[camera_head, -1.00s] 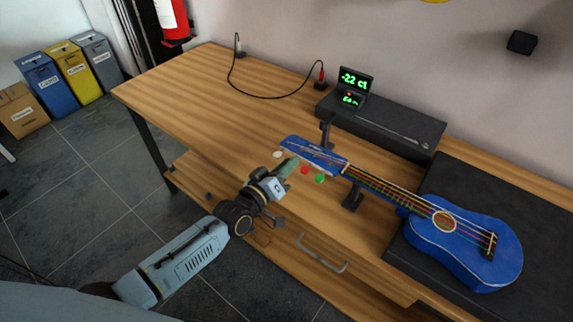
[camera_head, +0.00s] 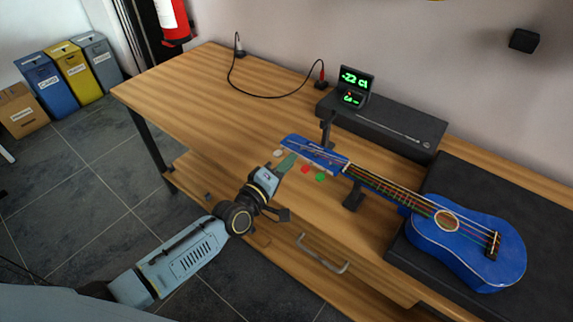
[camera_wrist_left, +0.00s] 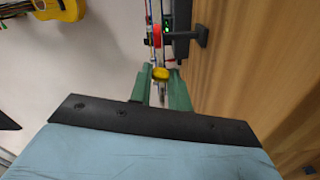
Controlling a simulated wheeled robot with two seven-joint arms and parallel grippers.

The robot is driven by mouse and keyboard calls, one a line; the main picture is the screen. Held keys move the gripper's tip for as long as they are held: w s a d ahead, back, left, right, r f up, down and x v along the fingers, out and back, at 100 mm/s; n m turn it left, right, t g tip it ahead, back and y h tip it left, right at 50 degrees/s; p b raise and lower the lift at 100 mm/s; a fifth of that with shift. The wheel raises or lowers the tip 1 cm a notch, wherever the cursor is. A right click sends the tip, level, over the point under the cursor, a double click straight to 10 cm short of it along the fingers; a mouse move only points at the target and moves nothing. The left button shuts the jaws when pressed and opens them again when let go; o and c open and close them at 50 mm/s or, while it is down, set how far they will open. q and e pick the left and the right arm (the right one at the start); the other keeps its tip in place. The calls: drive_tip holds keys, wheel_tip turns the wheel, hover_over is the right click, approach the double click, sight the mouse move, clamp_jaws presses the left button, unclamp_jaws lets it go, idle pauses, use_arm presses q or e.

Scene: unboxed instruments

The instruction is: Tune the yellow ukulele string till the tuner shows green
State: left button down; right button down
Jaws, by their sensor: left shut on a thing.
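The blue ukulele (camera_head: 468,240) lies with its body at the right and its headstock (camera_head: 310,150) to the left. White (camera_head: 278,153), red (camera_head: 305,170) and green (camera_head: 320,177) tuning pegs show along the headstock's near edge. My left gripper (camera_head: 288,162) is at that edge, between the white and red pegs. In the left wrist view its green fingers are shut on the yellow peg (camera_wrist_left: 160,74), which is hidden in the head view. The red peg (camera_wrist_left: 157,38) shows just beyond. The tuner (camera_head: 355,83) shows green characters that look like -22 ct. My right gripper is out of view.
A neck support (camera_head: 352,196) stands under the neck. A black box (camera_head: 385,122) lies behind, beside the tuner. A cable (camera_head: 265,96) runs across the table's back. The table's left part (camera_head: 200,100) is clear. A drawer handle (camera_head: 322,254) sticks out in front.

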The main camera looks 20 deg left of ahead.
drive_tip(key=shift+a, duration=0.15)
use_arm(q)
drive_tip(key=c, duration=1.6)
unclamp_jaws()
